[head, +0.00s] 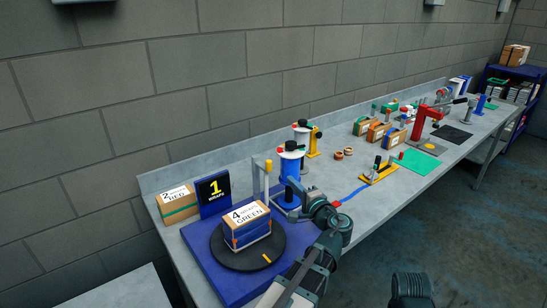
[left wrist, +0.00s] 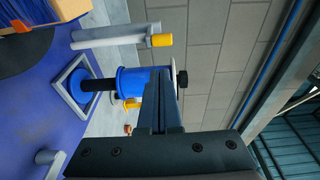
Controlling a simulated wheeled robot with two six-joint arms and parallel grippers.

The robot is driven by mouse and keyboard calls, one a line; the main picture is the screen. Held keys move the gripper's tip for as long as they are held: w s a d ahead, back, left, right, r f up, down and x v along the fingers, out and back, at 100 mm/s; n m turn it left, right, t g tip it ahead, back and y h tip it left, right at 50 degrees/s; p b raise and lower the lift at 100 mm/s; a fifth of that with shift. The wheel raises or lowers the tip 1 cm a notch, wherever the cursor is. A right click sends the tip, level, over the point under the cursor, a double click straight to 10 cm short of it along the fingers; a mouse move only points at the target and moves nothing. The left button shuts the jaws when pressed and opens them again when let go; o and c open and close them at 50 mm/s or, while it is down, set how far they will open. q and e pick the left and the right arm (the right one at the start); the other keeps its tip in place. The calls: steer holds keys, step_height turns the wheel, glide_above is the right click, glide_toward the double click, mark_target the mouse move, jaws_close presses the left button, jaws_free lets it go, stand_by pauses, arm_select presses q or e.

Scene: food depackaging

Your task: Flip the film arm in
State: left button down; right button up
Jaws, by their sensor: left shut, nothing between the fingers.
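The film arm (head: 266,186), a pale bar with a yellow end, stands up between the turntable and the blue film roll (head: 291,168). In the left wrist view the film arm (left wrist: 118,37) and the blue film roll (left wrist: 135,84) are close to my fingers. My left gripper (head: 287,208) is near the foot of the roll, its fingers partly hard to make out. In the left wrist view my left gripper (left wrist: 161,88) is shut and empty, apart from the film arm. A box marked 4 GREEN (head: 247,225) sits on the dark round turntable (head: 230,258).
A box marked 2 RED (head: 178,203) and a number 1 sign (head: 214,191) stand behind the turntable. A second spool (head: 301,135), tape rolls (head: 343,153), small boxes (head: 378,131) and a red press (head: 424,117) occupy the bench further right. The bench's front edge is fairly clear.

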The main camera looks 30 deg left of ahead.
arm_select(q)
steer(key=shift+r, duration=0.25)
steer(key=x, duration=1)
steer(key=shift+a, duration=0.1)
stand_by(0.3)
